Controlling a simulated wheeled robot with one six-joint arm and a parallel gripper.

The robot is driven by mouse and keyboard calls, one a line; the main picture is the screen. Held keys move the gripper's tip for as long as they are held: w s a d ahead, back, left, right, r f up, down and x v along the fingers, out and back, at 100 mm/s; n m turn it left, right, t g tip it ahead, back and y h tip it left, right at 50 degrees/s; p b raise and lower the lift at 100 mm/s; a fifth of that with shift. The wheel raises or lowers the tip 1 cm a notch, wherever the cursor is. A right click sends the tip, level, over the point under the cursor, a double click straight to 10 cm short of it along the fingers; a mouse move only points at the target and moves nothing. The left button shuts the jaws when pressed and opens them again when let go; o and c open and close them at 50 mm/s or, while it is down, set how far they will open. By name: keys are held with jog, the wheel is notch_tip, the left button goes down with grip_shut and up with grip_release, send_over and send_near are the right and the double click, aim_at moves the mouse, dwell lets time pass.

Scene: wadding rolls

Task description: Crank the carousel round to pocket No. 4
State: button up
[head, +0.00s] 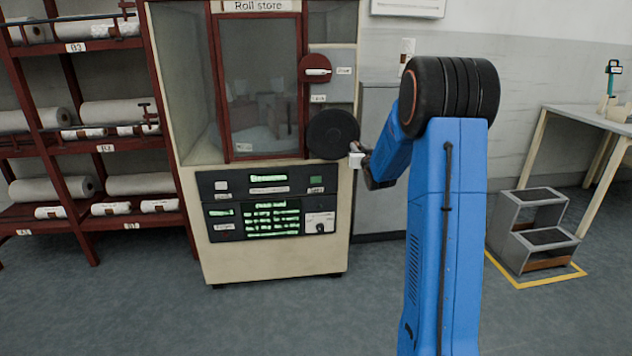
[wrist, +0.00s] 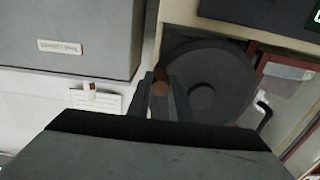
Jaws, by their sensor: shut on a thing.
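The carousel cabinet, labelled "Roll store" (head: 260,6), stands in the middle of the head view with a red-framed glass door (head: 258,90). Its dark round crank wheel (head: 332,133) is on the front, right of the door; it also fills the upper right of the wrist view (wrist: 225,85). My gripper (head: 358,160) is at the lower right of the wheel. In the wrist view its jaws (wrist: 160,88) are shut on the brownish crank handle (wrist: 159,88) at the wheel's edge. The pocket number behind the glass is too dim to read.
A control panel (head: 270,205) with green displays is below the door. A red disc with a white lever (head: 316,70) is above the wheel. Red shelves (head: 95,145) with white rolls stand left. A step stool (head: 535,225) and table are right. The floor in front is clear.

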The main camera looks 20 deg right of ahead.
jog(key=r, duration=0.3)
jog(key=shift+s+d+r, duration=0.1)
jog(key=shift+d+r, duration=0.1)
jog(key=shift+d, duration=0.1)
jog(key=shift+w+a+r, duration=0.1)
jog(key=shift+a+r, duration=0.1)
jog(key=shift+r, duration=0.55)
jog(key=shift+w+a+r, duration=0.1)
jog(key=shift+a+r, duration=0.1)
jog(key=shift+r, duration=0.55)
jog(key=shift+a+r, duration=0.2)
jog(key=shift+r, duration=0.55)
jog(key=shift+w+a+r, duration=0.25)
jog(key=shift+a+r, duration=0.6)
jog(key=shift+w+a+r, duration=0.2)
jog(key=shift+a+r, duration=0.6)
jog(key=shift+r, duration=0.05)
jog(key=shift+w+a+r, duration=0.2)
jog(key=shift+a+r, duration=0.1)
jog(key=shift+a, duration=0.35)
jog(key=shift+w+a+r, duration=0.2)
jog(key=shift+a+r, duration=0.05)
jog(key=shift+a, duration=0.45)
jog(key=shift+w+a+r, duration=0.2)
jog(key=shift+a+r, duration=0.1)
jog(key=shift+a, duration=0.35)
jog(key=o, duration=1)
jog(key=shift+s, duration=0.1)
jog(key=v, duration=1)
